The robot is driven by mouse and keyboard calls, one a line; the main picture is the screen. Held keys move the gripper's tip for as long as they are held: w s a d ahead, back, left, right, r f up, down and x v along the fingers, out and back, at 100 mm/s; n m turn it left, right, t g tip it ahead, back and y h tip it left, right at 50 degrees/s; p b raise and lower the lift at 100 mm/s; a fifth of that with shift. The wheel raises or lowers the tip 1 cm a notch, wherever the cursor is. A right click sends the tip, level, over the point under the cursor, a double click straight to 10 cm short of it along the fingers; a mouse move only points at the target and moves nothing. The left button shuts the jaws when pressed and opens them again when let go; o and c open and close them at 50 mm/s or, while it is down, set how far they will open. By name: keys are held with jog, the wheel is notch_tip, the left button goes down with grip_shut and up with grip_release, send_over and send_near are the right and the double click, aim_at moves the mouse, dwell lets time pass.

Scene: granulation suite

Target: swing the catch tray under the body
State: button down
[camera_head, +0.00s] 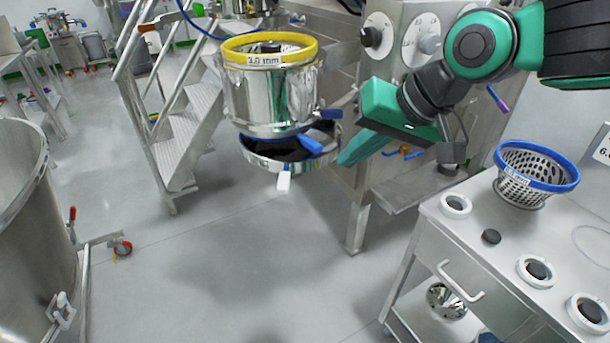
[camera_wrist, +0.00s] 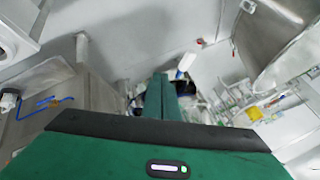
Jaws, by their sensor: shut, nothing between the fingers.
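The steel body (camera_head: 268,95) hangs on the machine's side, with a yellow ring labelled 3.0 mm on top. In the wrist view my fingers (camera_wrist: 160,78) point towards a white piece, perhaps the grip.
The machine housing (camera_head: 395,50) with knobs stands behind my gripper. A steel bench (camera_head: 455,240) with a blue-rimmed perforated basket (camera_head: 535,175) is at the right. A large drum (camera_head: 30,220) is at the left, steps (camera_head: 185,130) behind. The floor in front is clear.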

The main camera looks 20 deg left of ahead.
jog(key=a+f, duration=0.8)
jog(key=a, duration=0.1)
jog(key=shift+w+a, duration=0.15)
jog(key=shift+w, duration=0.25)
